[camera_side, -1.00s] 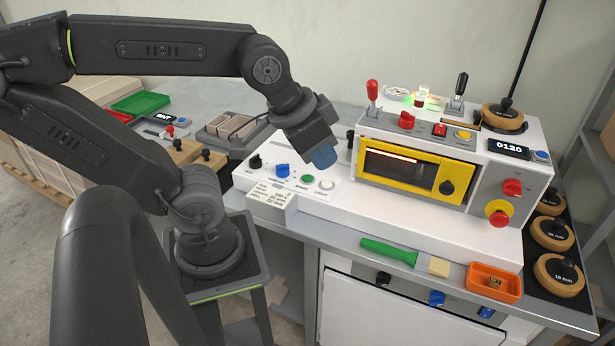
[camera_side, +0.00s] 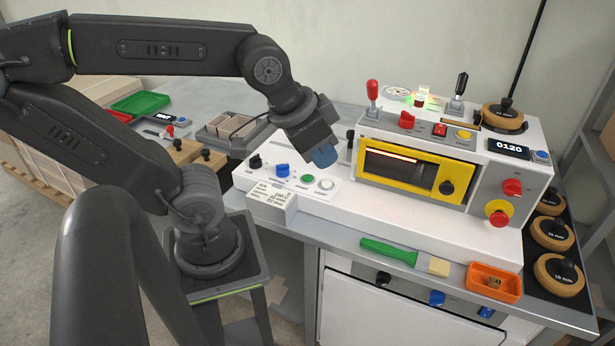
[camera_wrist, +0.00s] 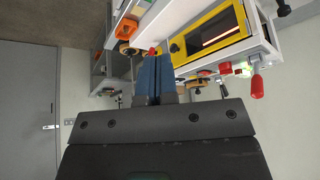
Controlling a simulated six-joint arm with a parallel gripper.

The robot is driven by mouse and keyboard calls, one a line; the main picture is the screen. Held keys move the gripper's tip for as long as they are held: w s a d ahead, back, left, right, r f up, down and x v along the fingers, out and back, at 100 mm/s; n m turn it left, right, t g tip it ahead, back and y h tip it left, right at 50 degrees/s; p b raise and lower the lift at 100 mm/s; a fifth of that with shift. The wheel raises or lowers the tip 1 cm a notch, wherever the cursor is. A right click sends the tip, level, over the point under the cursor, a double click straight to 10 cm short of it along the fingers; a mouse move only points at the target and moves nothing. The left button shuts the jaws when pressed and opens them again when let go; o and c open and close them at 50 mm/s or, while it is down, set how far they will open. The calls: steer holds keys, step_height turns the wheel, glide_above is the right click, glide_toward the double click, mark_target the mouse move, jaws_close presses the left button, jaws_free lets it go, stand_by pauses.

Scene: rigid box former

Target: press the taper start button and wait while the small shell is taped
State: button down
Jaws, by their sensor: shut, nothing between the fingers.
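My gripper (camera_side: 325,155) has blue fingers, which are shut and empty. It hangs just above the white control panel at the left of the machine, near a green button (camera_side: 308,178) and a white button (camera_side: 326,184). In the side view it appears above and apart from them. The wrist view shows the closed blue fingers (camera_wrist: 152,75) with nothing between them. The panel lettering is too small to read, so I cannot tell which button is the taper start. No small shell can be clearly made out.
The white machine (camera_side: 440,205) has a yellow-framed window (camera_side: 420,170) with a glowing bar inside and a display reading 0120 (camera_side: 508,148). Red and black levers stand on top. A green-handled brush (camera_side: 400,252) and an orange tray (camera_side: 478,282) lie along the front ledge.

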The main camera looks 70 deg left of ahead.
steer(key=w+a+t+y, duration=0.3)
steer(key=w+a+y, duration=0.2)
steer(key=w+a, duration=0.5)
steer(key=m+h, duration=0.6)
steer(key=m, duration=0.5)
glide_above(307, 178)
step_height(307, 178, down, 12)
steer(key=shift+h, duration=0.3)
steer(key=shift+f, duration=4.35)
steer(key=shift+f, duration=0.4)
